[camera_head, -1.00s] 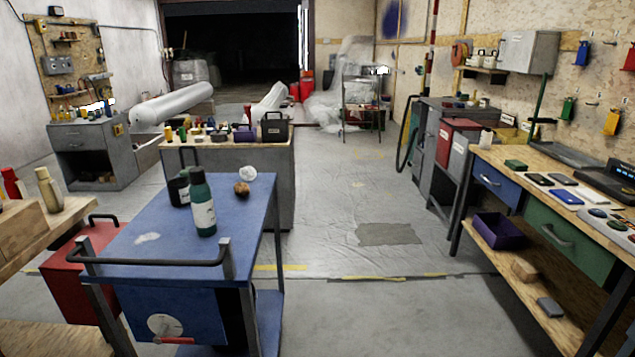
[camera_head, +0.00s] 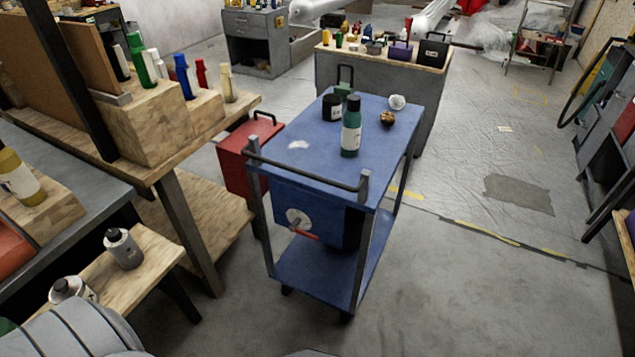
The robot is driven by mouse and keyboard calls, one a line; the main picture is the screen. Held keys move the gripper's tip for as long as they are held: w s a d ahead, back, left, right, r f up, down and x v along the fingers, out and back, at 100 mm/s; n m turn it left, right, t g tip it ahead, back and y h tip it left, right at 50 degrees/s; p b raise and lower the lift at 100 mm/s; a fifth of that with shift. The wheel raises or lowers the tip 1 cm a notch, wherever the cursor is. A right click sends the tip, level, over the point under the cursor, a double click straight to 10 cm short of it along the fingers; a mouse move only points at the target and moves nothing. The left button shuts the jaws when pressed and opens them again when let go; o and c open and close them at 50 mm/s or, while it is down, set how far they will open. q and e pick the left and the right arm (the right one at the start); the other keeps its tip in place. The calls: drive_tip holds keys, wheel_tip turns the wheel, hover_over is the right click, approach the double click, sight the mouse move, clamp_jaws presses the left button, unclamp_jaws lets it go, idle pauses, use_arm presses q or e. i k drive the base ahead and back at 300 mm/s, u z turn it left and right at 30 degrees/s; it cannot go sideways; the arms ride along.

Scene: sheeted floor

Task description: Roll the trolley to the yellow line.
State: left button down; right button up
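The blue trolley (camera_head: 318,170) stands near the middle of the head view, with its dark push handle (camera_head: 305,172) on the near side. On its top are a green bottle (camera_head: 351,128), a black jar (camera_head: 332,107), a brown lump and a white crumpled piece. A worn yellow line (camera_head: 488,234) runs across the floor to the right of the trolley and passes behind it, where another piece (camera_head: 404,193) shows. A grey rounded part of my own body shows at the bottom left. Neither gripper is in view.
A red box (camera_head: 243,160) stands close against the trolley's left side. A wooden bench (camera_head: 165,165) with bottles is further left. A workbench (camera_head: 385,70) stands behind the trolley. The floor (camera_head: 480,310) to the right and in front is open.

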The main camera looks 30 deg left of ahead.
sight(310, 180)
drive_tip(key=u, duration=1.05)
drive_tip(key=k, duration=0.6)
drive_tip(key=z, duration=0.25)
drive_tip(key=i, duration=1.1)
